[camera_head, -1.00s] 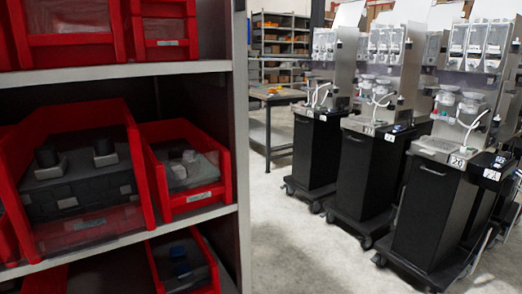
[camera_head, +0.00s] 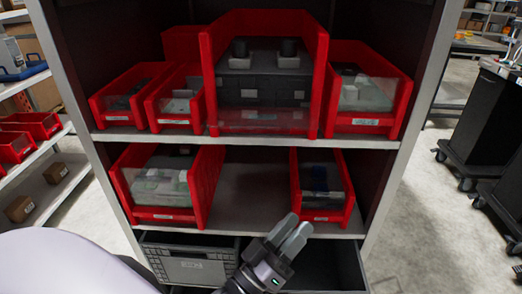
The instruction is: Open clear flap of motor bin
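The large red bin (camera_head: 208,75) stands in the middle of the upper shelf. It holds dark blocks with two black cylinders on grey bases, which look like motors (camera_head: 240,50). A clear flap (camera_head: 262,118) covers its low front, with a small white label on it; the flap looks down. My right gripper is not in view.
Smaller red bins (camera_head: 110,105) flank the large one, and a bin with clear-fronted contents (camera_head: 365,121) sits at its right. Two red bins (camera_head: 205,180) (camera_head: 347,205) are on the lower shelf, with bare shelf (camera_head: 250,200) between. Grey crates (camera_head: 190,262) sit underneath. Black carts (camera_head: 490,120) stand at right.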

